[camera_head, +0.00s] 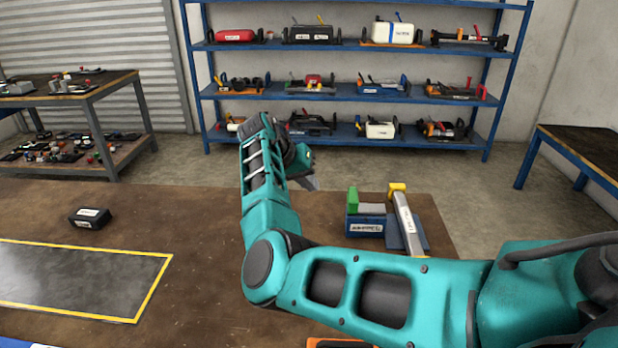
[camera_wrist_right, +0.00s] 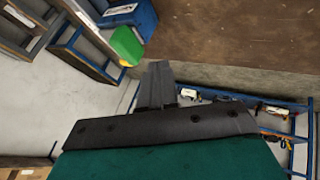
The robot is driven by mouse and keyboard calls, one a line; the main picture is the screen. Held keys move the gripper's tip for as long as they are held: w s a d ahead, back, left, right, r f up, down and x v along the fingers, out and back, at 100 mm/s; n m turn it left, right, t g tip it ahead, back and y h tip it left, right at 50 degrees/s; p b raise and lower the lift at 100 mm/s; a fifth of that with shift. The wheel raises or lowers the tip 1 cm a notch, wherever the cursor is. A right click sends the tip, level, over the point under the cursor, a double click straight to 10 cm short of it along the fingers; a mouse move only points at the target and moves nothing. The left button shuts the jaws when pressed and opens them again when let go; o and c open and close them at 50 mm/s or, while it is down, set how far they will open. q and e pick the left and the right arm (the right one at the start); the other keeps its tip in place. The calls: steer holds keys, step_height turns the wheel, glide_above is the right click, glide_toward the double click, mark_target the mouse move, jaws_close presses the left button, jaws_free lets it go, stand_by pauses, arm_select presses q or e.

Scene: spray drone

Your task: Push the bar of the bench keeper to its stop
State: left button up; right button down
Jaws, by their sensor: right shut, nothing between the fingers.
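The bench keeper is a blue block with a white label (camera_head: 364,226) near the right end of the brown workbench. A green block (camera_head: 352,198) stands on its left part. A grey bar with a yellow end (camera_head: 408,222) lies along its right part. My right gripper (camera_head: 312,184) is shut and empty, to the left of the green block and apart from it. In the right wrist view the shut fingers (camera_wrist_right: 157,72) show near the green block (camera_wrist_right: 127,46) and the blue keeper (camera_wrist_right: 140,17). My right arm passes in front of the keeper. My left gripper is not in view.
A small black labelled box (camera_head: 90,218) and a yellow-edged dark mat (camera_head: 75,283) lie at the left of the workbench (camera_head: 185,225). A blue shelf rack (camera_head: 350,96) with several devices stands behind. The bench between box and arm is clear.

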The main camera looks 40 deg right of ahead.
arm_select(q)
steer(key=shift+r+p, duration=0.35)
steer(key=shift+p, duration=0.05)
arm_select(e)
steer(key=s+d+f, duration=0.2)
steer(key=d+f, duration=0.3)
steer(key=d, duration=0.1)
steer(key=shift+s+d, duration=0.35)
steer(key=shift+d, duration=0.05)
